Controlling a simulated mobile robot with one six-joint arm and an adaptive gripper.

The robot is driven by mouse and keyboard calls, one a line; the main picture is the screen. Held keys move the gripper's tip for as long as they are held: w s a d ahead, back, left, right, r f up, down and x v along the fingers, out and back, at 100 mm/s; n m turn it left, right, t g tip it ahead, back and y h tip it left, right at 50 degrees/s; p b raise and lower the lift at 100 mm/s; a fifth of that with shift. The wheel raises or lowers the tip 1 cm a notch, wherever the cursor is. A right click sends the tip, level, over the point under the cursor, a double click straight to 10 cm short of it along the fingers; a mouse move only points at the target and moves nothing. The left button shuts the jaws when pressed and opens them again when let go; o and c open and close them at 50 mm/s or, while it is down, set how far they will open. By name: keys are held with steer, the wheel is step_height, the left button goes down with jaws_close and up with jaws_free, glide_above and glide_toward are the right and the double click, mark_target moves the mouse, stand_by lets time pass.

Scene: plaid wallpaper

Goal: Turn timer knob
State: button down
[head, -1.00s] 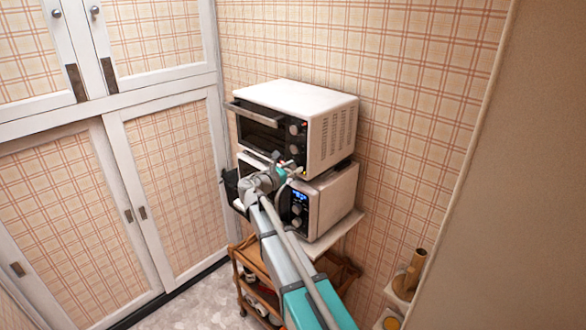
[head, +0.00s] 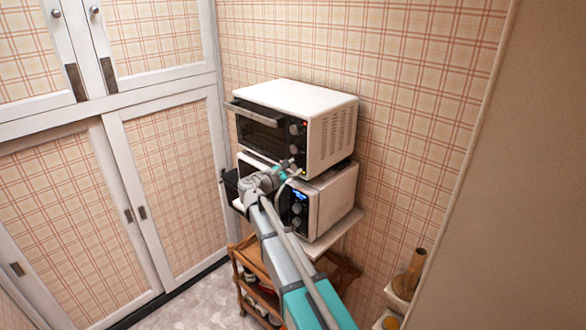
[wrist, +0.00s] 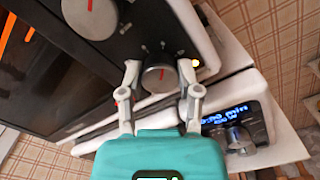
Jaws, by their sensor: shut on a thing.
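A white countertop oven (head: 300,98) with a dark front stands on top of a second white appliance. Its front has a column of round knobs; an upper knob (head: 295,129) shows clear of my gripper. My gripper (wrist: 160,74) is at the lowest knob (wrist: 160,80), a grey dial with a red pointer line, in the wrist view. Its two fingers are shut on this knob, one on each side. In the head view my gripper (head: 292,166) hides this knob. Another knob (wrist: 92,15) with a red mark is above it. A yellow light (wrist: 195,63) glows beside the held knob.
The lower white appliance (head: 337,197) has a lit blue display (wrist: 225,114) and a silver knob (wrist: 238,138), close below my gripper. Both appliances stand over a wooden cart (head: 246,262). White cupboards (head: 110,200) are on the left; a plaid wall is behind.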

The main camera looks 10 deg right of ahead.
steer(key=shift+c, duration=1.5)
jaws_free()
steer(key=v, duration=1.2)
